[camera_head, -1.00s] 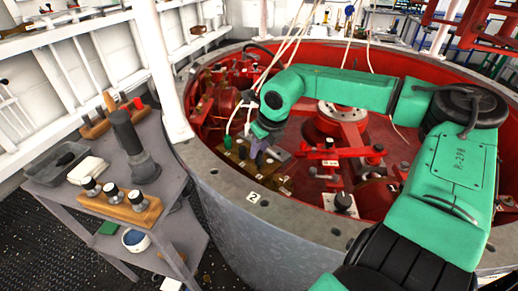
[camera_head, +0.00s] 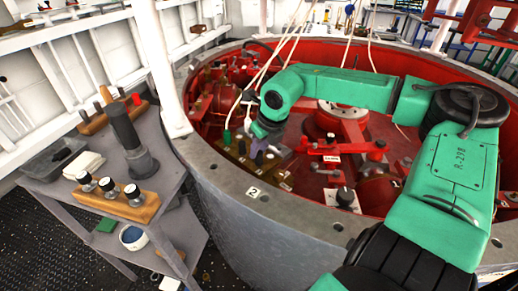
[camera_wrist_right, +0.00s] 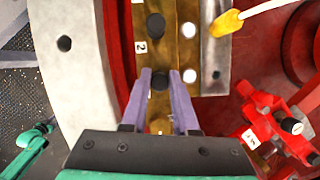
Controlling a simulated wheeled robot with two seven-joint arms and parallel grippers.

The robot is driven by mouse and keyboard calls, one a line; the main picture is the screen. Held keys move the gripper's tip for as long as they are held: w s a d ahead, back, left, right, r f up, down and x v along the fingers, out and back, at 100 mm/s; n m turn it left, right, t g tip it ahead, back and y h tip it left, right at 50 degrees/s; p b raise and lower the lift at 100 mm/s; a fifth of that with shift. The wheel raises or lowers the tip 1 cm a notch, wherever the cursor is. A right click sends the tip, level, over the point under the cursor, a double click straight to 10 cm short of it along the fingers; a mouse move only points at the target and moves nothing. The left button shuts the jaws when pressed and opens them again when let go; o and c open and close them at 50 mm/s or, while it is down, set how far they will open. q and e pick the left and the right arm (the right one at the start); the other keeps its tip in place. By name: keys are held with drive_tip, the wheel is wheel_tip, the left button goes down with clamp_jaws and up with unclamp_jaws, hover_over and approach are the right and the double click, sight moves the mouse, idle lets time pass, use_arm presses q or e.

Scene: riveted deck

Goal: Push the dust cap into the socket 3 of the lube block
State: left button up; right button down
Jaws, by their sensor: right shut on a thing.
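My right gripper (camera_wrist_right: 160,76) is shut on the dust cap (camera_wrist_right: 159,83), a dark round piece between its two purple fingertips. The cap is over the brass-coloured lube block (camera_wrist_right: 163,54); I cannot tell whether it touches or has entered a socket. Another black round piece (camera_wrist_right: 155,25) sits on the block farther up, near a label "2". The socket under the cap is hidden. In the head view the right gripper (camera_head: 261,154) points down inside the red ring, beside the block (camera_head: 236,153). My left gripper does not show clearly in either view.
A yellow-tipped cable plug (camera_wrist_right: 226,23) lies near the block's upper right. Red valve fittings (camera_wrist_right: 280,125) stand to the right. The grey ring rim (camera_head: 222,177) surrounds the area. A grey side table (camera_head: 50,190) holds a wooden rack with several black-topped pieces (camera_head: 120,198).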

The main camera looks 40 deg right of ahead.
drive_tip(key=shift+f, duration=0.15)
idle(0.3)
drive_tip(key=c, duration=0.6)
unclamp_jaws()
drive_tip(key=v, duration=1.4)
drive_tip(key=shift+r, duration=0.25)
drive_tip(key=shift+s, duration=0.1)
